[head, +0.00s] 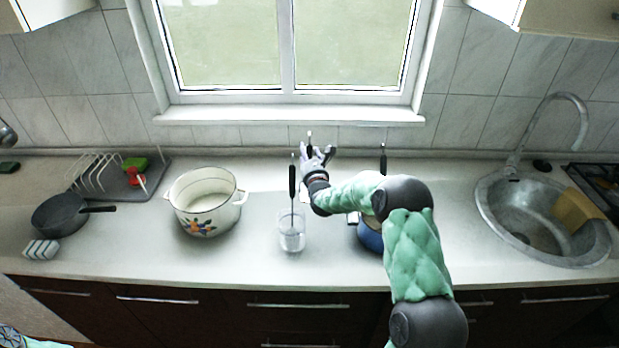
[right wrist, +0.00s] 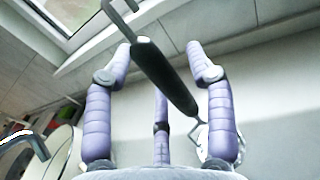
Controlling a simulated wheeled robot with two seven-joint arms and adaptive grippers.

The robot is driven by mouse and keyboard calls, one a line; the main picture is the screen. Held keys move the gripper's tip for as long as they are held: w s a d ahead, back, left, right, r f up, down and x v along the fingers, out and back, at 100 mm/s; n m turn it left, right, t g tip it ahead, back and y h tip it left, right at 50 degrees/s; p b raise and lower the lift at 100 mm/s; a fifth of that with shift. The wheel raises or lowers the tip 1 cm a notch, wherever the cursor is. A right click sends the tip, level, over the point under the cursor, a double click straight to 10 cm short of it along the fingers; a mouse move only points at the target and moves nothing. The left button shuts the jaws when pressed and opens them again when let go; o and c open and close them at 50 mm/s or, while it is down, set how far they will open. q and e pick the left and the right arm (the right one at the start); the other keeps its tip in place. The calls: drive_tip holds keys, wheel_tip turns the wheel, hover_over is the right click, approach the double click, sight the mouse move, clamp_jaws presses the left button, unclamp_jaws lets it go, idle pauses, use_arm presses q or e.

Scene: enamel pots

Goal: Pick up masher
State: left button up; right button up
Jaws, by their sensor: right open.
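The masher has a black handle with a metal hook at its top. In the right wrist view the handle (right wrist: 165,77) runs diagonally between my open fingers, and bent metal wire shows at its lower end, partly hidden by a finger. The purple fingers also show in the right wrist view (right wrist: 160,52), spread around the handle. Whether any finger touches it I cannot tell. My left gripper is out of view.
A glass (head: 292,238) with a black-handled utensil stands in front of my right gripper. A white enamel pot (head: 205,212) is to its left. A blue pot (head: 369,237) is partly hidden by my arm. A sink (head: 545,222) is at right, a dark pan (head: 60,215) at left.

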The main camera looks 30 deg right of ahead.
clamp_jaws()
